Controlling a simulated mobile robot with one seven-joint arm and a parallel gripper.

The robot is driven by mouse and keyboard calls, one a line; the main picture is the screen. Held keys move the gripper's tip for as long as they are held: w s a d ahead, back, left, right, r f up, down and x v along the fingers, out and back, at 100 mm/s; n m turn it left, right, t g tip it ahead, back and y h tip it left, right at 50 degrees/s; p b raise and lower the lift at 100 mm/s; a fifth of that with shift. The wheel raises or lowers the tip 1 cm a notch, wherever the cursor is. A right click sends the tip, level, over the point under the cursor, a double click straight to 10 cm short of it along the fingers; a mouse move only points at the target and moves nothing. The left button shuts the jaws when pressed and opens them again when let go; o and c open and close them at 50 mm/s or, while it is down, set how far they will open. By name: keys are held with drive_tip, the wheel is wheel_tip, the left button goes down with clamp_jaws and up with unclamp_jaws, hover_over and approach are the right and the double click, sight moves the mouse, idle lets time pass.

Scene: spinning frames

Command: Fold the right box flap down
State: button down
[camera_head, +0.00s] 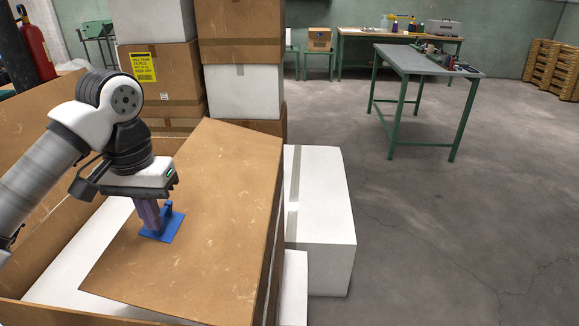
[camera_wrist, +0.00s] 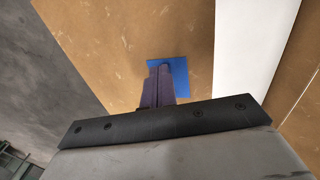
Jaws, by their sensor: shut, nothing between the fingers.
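A large open cardboard box (camera_head: 30,140) fills the lower left of the head view. Its right flap (camera_head: 215,255) leans inward over the opening, and I cannot tell its exact tilt. The flap also shows in the wrist view (camera_wrist: 120,40). A blue plate with a small upright part (camera_head: 174,228) sits on the flap; it shows in the wrist view (camera_wrist: 181,72) too. My gripper (camera_head: 155,232) is shut and empty, its purple-grey fingers pointing down at the blue plate. The fingers (camera_wrist: 160,72) overlap the plate; contact is unclear.
A white surface (camera_head: 85,255) shows inside the box, left of the flap. White boxes (camera_head: 325,220) stand just right of it, and stacked cartons (camera_head: 240,50) behind. A green-legged table (camera_head: 415,60) stands farther back. The floor at right is clear.

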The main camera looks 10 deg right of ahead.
sight(144, 235)
drive_tip(key=shift+w+a+f+b, duration=0.2)
drive_tip(key=shift+a+f+b, duration=0.25)
drive_tip(key=shift+f, duration=0.3)
drive_tip(key=f+b, duration=0.1)
drive_tip(key=a+f+b, duration=0.1)
drive_tip(key=f, duration=0.1)
drive_tip(key=f+b, duration=0.2)
drive_tip(key=shift+a+f, duration=0.2)
drive_tip(key=shift+a, duration=0.2)
drive_tip(key=shift+r, duration=0.15)
wheel_tip(144, 235, up, 9)
drive_tip(key=p, duration=0.6)
drive_tip(key=shift+p, duration=0.4)
drive_tip(key=shift+f, duration=0.2)
